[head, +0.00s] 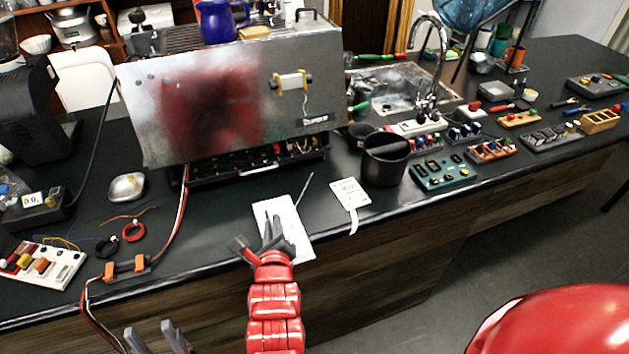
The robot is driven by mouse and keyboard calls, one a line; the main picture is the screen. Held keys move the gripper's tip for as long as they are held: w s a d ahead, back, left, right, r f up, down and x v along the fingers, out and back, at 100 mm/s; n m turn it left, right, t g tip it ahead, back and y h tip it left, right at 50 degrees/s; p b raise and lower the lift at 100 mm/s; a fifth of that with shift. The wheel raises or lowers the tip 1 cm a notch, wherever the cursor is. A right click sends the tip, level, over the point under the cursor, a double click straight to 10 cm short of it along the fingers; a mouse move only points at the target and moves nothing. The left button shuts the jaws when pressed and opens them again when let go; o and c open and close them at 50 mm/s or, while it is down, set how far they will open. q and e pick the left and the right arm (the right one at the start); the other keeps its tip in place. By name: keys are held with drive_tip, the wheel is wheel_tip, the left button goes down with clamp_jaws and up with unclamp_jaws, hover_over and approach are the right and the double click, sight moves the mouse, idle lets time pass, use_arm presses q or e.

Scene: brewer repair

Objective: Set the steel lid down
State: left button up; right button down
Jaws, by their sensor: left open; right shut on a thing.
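The large steel cover of the brewer (240,95), with a blurred dark red reflection, stands over an open base with circuit boards showing. A small shiny oval steel piece (127,186) lies on the counter to its lower left; I cannot tell whether this or the cover is the lid. My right gripper (272,226) is over the white sheet in front of the brewer, apart from both, shut on a small dark object (241,248) that is hard to make out. My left gripper (153,336) is open and empty at the bottom edge, before the counter front.
A white sheet (297,245), a thin rod (304,189) and a printed card (350,194) lie on the counter. A black bin (386,160) stands right of them. Wires and a white parts board (45,267) fill the left. Several component boards and a sink lie right.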

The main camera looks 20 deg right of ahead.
drive_tip(key=shift+w+d, duration=0.1)
drive_tip(key=shift+d, duration=0.05)
drive_tip(key=w+d+b, duration=0.1)
drive_tip(key=d, duration=0.1)
drive_tip(key=w+d+f+b, duration=0.1)
drive_tip(key=w+d+b, duration=0.2)
drive_tip(key=d+b, duration=0.1)
drive_tip(key=shift+w+d+f, duration=0.15)
drive_tip(key=shift+w, duration=0.15)
drive_tip(key=p, duration=0.2)
hover_over(312, 205)
drive_tip(key=shift+s+a+r, duration=0.2)
drive_tip(key=shift+s+a, duration=0.2)
drive_tip(key=shift+s, duration=0.05)
drive_tip(key=shift+w+d+f, duration=0.1)
drive_tip(key=shift+w+d, duration=0.25)
drive_tip(key=shift+d, duration=0.15)
wheel_tip(312, 205, down, 3)
drive_tip(key=shift+w+f+p, duration=0.1)
drive_tip(key=shift+f+p, duration=0.1)
drive_tip(key=shift+p, duration=0.35)
drive_tip(key=shift+f, duration=0.1)
drive_tip(key=shift+f, duration=0.15)
drive_tip(key=c, duration=0.9)
unclamp_jaws()
